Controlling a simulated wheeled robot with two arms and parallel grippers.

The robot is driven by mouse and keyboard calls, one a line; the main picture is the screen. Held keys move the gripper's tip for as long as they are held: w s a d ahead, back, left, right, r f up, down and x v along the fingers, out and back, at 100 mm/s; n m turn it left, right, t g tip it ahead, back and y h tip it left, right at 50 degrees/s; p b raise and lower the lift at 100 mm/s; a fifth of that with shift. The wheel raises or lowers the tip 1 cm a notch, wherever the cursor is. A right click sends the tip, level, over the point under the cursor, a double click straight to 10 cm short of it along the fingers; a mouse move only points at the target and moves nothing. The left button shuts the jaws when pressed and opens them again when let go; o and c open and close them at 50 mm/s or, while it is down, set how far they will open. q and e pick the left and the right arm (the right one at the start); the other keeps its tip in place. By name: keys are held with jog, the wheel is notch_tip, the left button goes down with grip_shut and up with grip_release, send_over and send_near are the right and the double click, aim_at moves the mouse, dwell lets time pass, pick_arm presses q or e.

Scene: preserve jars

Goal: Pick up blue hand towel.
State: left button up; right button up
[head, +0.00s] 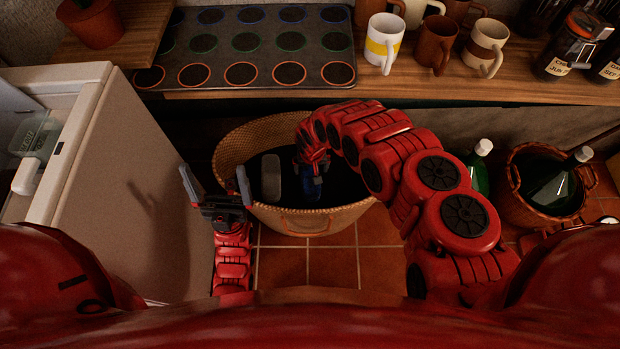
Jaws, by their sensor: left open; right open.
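A woven basket (305,222) stands on the tiled floor, with a dark inside. My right arm bends over its back right rim, and the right gripper (311,182) is down inside it. A dark blue patch shows at that gripper; I cannot tell whether it is the blue hand towel or part of the gripper. The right fingertips are hard to make out, and no towel shows clearly. A pale grey rounded object (271,178) is in the basket, left of the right gripper. My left gripper (216,185) is open and empty at the basket's left side.
An open fridge door (130,190) stands close on the left. The wooden counter (440,80) behind holds mugs (384,42), jars (570,48) and a dark tray with coloured rings (335,74). A smaller basket (560,205) with bottles stands on the right.

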aim_at(310, 174)
jog(key=shift+w+f, duration=0.1)
jog(key=shift+f, duration=0.55)
jog(key=f+b, duration=0.2)
jog(key=f, duration=0.3)
jog(key=shift+w+a+b, duration=0.2)
jog(key=shift+w+b, duration=0.05)
jog(key=shift+b, duration=0.15)
jog(key=shift+r, duration=0.1)
jog(key=shift+c, duration=0.2)
jog(key=c, duration=1.2)
